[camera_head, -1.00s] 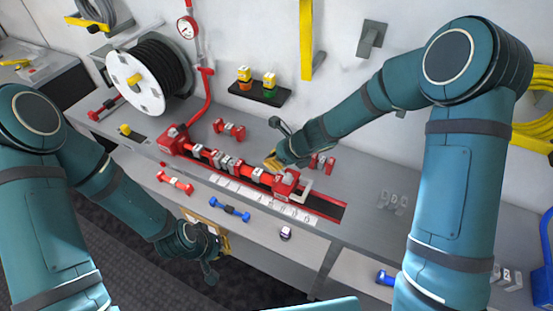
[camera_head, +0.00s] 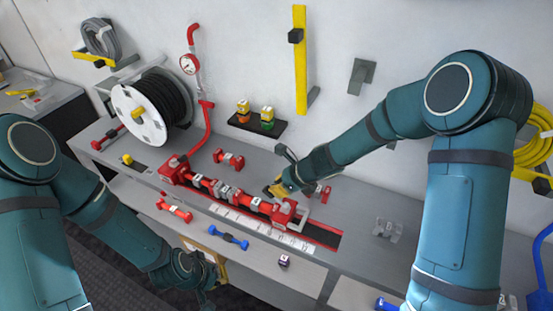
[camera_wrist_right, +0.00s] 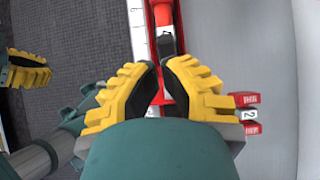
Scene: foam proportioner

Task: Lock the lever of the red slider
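The red slider (camera_head: 285,211) sits near the right end of the long red assembly on the workbench, over a dark slot. A pale bent lever (camera_head: 303,214) stands at its right side. My right gripper (camera_head: 277,189) is just behind and above the slider, seen from the side. In the right wrist view its yellow fingers (camera_wrist_right: 160,66) point at a red part (camera_wrist_right: 163,40), with red showing in the narrow gap between them. Contact is not clear. My left gripper (camera_head: 219,268) is low in front of the bench, away from the slider; its fingertips are partly hidden.
A red coupling (camera_head: 229,159) lies behind the assembly; another red one (camera_head: 174,208) and a blue one (camera_head: 229,237) lie in front. A hose reel (camera_head: 138,113) stands at the left. A small dark shelf (camera_head: 257,125) is on the wall. The bench right of the slot has some free room.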

